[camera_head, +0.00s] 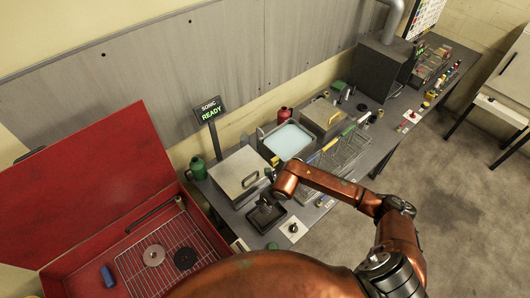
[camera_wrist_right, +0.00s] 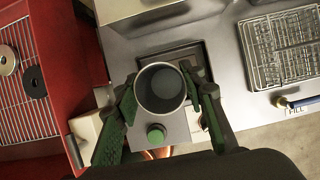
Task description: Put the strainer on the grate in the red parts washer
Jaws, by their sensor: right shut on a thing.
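The red parts washer (camera_head: 95,188) stands at the left of the head view with its lid raised. The grate also shows at the left of the right wrist view (camera_wrist_right: 14,92). My right gripper (camera_head: 265,203) is above a dark tray (camera_head: 281,213) on the bench. In the wrist view its green fingers are shut on a grey round cup-shaped thing, seemingly the strainer (camera_wrist_right: 162,88), whose open top faces the camera. My left gripper is not in view.
A basin of pale liquid (camera_head: 289,141) and a wire basket (camera_head: 345,150) are farther along the bench. The grate's front is partly hidden by my body.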

